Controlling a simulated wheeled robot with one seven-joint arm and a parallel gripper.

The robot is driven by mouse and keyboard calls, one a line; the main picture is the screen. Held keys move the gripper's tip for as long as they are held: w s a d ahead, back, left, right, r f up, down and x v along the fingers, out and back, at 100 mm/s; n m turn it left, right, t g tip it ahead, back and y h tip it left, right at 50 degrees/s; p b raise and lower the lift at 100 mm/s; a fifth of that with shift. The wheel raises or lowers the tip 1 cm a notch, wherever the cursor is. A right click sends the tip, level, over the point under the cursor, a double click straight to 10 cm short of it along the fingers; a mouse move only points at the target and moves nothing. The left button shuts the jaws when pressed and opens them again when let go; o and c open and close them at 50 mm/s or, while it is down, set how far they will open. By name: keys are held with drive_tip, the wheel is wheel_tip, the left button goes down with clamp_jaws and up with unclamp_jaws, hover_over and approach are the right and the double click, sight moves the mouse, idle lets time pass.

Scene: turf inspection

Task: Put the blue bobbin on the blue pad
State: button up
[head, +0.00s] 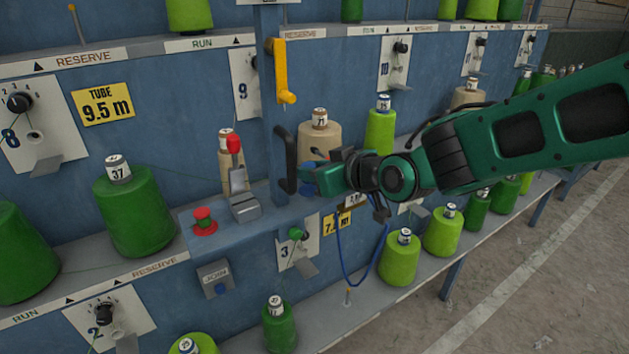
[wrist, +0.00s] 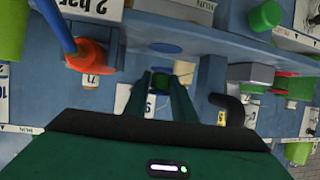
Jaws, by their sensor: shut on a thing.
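My gripper (head: 308,178) reaches in from the right in front of the blue machine face, just right of a black handle (head: 287,160). A small bright blue patch (head: 308,188) shows at its fingertips, mostly hidden by the hand; I cannot tell whether it is the blue bobbin.
Green cone 37 (head: 133,210) and tan cone 71 (head: 320,133) stand on the middle shelf. A blue cord (head: 345,272) hangs below. Several green cones line the lower shelf.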

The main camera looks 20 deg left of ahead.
drive_tip(key=shift+f, duration=1.25)
drive_tip(key=shift+f, duration=0.1)
drive_tip(key=o, duration=1)
drive_tip(key=shift+s+d+r, duration=0.15)
drive_tip(key=shift+d+r, duration=0.1)
drive_tip(key=shift+d, duration=0.1)
drive_tip(key=v, duration=1.1)
drive_tip(key=shift+s+d, duration=0.1)
